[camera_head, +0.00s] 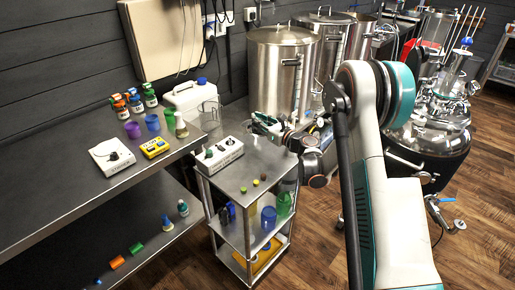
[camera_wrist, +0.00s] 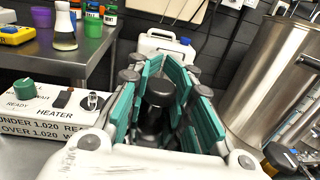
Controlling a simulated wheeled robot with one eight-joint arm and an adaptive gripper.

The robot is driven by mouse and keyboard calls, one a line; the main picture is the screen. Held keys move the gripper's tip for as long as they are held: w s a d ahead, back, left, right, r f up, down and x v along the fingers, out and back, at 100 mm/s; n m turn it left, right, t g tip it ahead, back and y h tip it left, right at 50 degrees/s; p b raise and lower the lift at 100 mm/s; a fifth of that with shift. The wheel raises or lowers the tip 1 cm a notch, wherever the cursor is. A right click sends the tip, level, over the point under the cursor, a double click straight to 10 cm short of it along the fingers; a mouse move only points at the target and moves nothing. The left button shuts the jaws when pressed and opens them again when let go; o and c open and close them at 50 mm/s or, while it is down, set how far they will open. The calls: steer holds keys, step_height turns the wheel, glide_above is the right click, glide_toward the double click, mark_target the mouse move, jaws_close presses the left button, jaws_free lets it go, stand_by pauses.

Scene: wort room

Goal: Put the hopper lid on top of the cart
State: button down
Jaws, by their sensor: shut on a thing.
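The steel cart (camera_head: 262,164) stands beside the bench, with a bare patch on its top shelf. My gripper (camera_head: 266,124) is at the back of the cart top, reaching in from the right. In the wrist view its teal fingers are closed around a dark knob, which looks like the handle of the hopper lid (camera_wrist: 159,88). The rest of the lid is hidden by the fingers and gripper body. I cannot tell whether the lid touches the cart top.
A white heater box (camera_head: 219,154) sits on the cart's left edge. Small coloured balls (camera_head: 256,183) lie near its front edge. The bench (camera_head: 70,190) is left; steel kettles (camera_head: 281,70) stand behind. A white jug (camera_wrist: 165,47) is beyond the fingers.

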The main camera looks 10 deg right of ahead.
step_height(320, 180, down, 11)
steer(key=b, duration=0.3)
steer(key=shift+r, duration=0.2)
steer(key=shift+f, duration=0.15)
steer(key=c, duration=1.4)
jaws_free()
steer(key=shift+o, duration=0.2)
